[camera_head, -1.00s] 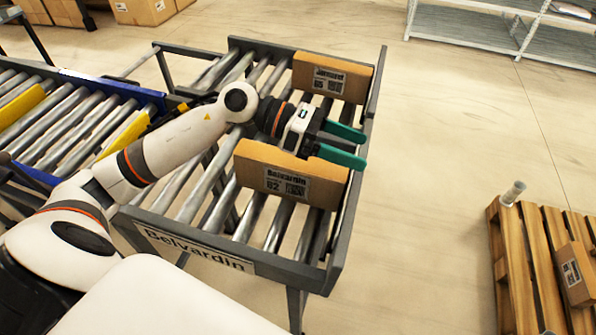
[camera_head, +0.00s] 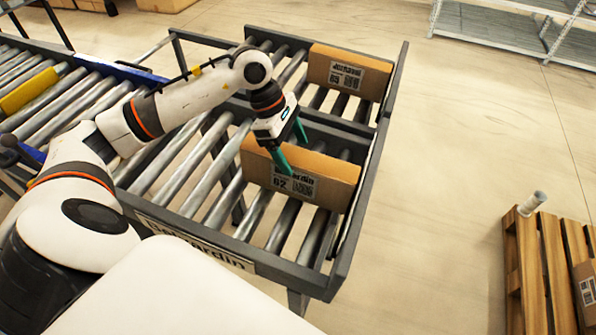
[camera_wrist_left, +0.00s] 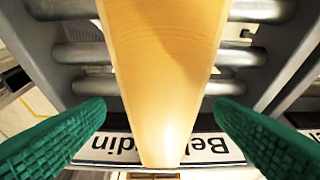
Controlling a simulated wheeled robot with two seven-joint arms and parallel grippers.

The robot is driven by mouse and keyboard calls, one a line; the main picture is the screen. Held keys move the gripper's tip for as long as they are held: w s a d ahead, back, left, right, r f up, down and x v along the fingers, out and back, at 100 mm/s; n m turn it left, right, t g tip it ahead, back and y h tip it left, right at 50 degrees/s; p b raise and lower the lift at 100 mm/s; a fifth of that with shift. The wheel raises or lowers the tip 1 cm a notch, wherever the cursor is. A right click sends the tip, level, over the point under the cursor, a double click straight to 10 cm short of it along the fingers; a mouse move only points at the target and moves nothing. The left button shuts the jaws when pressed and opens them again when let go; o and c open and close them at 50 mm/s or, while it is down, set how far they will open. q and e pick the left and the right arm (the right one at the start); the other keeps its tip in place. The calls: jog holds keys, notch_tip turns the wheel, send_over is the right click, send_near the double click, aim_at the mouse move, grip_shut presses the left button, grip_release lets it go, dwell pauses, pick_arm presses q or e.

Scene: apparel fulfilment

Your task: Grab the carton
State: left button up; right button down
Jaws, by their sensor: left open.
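A brown carton (camera_head: 330,180) with a white label reading 62 stands on edge on the near part of the roller rack, against its right side. My left gripper (camera_head: 292,155) points down over the carton's left part, its green fingers open, one in front of the near face and one behind. In the left wrist view the carton's narrow top (camera_wrist_left: 162,60) runs between the two spread fingers, with a gap on both sides. A second brown carton (camera_head: 320,65) stands in the far part of the rack. My right gripper is not in view.
The rack's dark metal rim (camera_head: 345,262) borders the carton on the right, and a divider bar lies behind it. Rollers left of the carton are bare. A wooden pallet (camera_head: 553,250) with a small carton (camera_head: 588,300) stands at right. Metal shelving (camera_head: 490,22) is at the back.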

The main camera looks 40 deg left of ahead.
aim_at(298, 174)
pick_arm(q)
jog(key=p+x, duration=0.1)
jog(key=x, duration=0.4)
jog(key=shift+w, duration=0.1)
jog(key=c, duration=1.4)
